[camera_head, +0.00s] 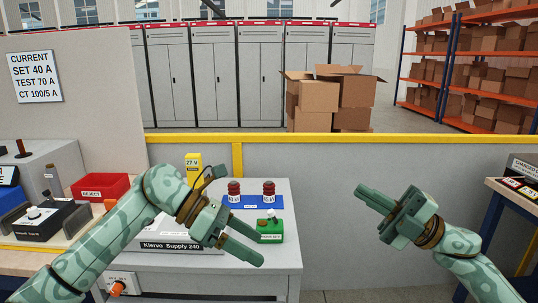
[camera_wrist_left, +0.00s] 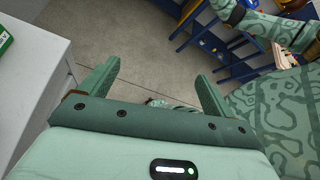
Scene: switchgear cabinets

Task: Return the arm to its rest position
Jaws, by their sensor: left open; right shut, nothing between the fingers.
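My left gripper (camera_head: 252,241) is over the right part of the white supply bench in the head view, pointing right, with its fingers apart and nothing between them. It also shows in the left wrist view (camera_wrist_left: 158,82), with bare floor beyond its fingers. My right gripper (camera_head: 364,193) is raised in front of the grey partition, with its fingers together and empty. The green box (camera_head: 271,236) with a white knob is just beyond my left gripper. Whether the fingers touch it cannot be told.
The white bench (camera_head: 286,268) bears two red-topped parts on a blue mat (camera_head: 251,202) and a yellow 27 V block (camera_head: 193,163). A red REJECT bin (camera_head: 101,187) stands left. A blue-legged table (camera_head: 499,218) is at right. Open floor lies between bench and table.

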